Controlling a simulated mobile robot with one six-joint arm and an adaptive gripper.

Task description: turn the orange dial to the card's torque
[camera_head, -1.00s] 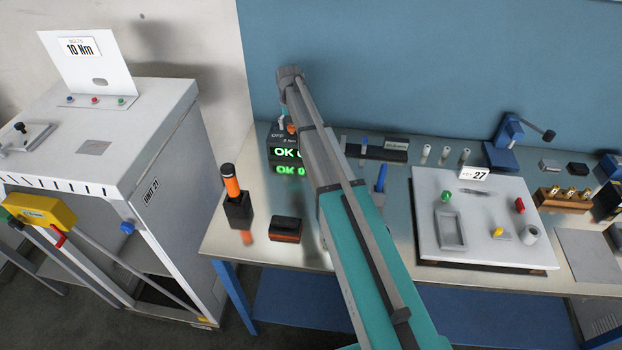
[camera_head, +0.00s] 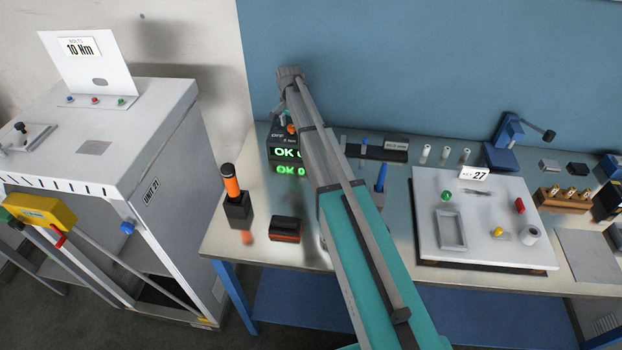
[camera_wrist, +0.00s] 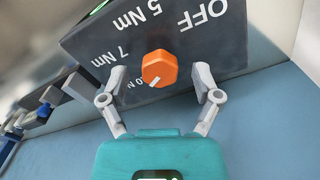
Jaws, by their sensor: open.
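The orange dial (camera_wrist: 159,68) sits on the face of a dark control box (camera_wrist: 215,40) marked OFF, 5 Nm, 7 Nm and a partly hidden label ending in "0 N". The dial's white mark points down-left, towards that partly hidden label. My gripper (camera_wrist: 160,75) is open, with one finger on each side of the dial and gaps showing between. In the head view the dial (camera_head: 291,128) shows small beside my arm, above a green "OK" display (camera_head: 286,152). The card (camera_head: 79,47) on the white cabinet reads 10 Nm.
An orange-handled tool (camera_head: 231,182) stands in a black holder left of my arm. A white board (camera_head: 425,180) with small parts and a 27 card lies to the right. A blue wall (camera_head: 400,60) rises behind the bench.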

